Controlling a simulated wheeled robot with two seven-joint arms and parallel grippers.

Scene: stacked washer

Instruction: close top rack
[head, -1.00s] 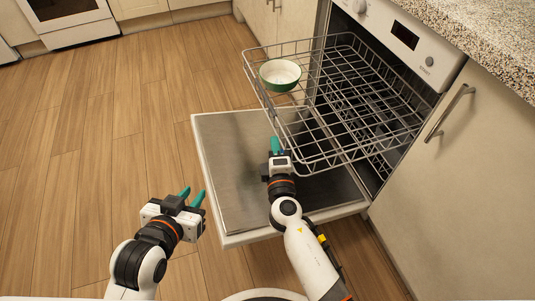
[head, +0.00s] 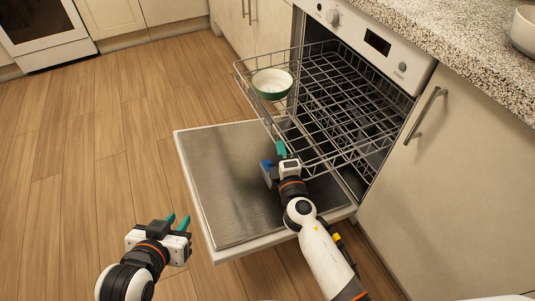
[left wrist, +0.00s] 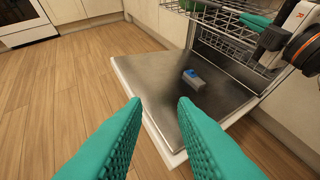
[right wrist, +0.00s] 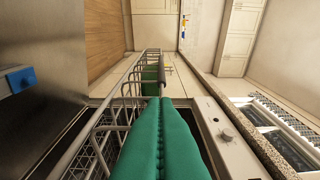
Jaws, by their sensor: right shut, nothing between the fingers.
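The top rack (head: 350,95), a grey wire basket, is pulled out of the dishwasher (head: 385,65) above its lowered door (head: 225,190). A green and white bowl (head: 272,83) sits in the rack's outer left corner. My right gripper (head: 281,150) is shut and empty at the rack's outer front side; its fingertips (right wrist: 160,100) lie close along the wire side in the right wrist view. I cannot tell if they touch it. My left gripper (head: 178,222) is open and empty, low over the floor left of the door; its spread fingers (left wrist: 157,105) show in the left wrist view.
A grey block with a blue part (left wrist: 193,79) is on the door's inner face. The speckled counter (head: 470,45) with a white bowl (head: 525,30) is at the right. A cabinet handle (head: 425,115) sticks out beside the dishwasher. The wooden floor (head: 90,180) at left is clear.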

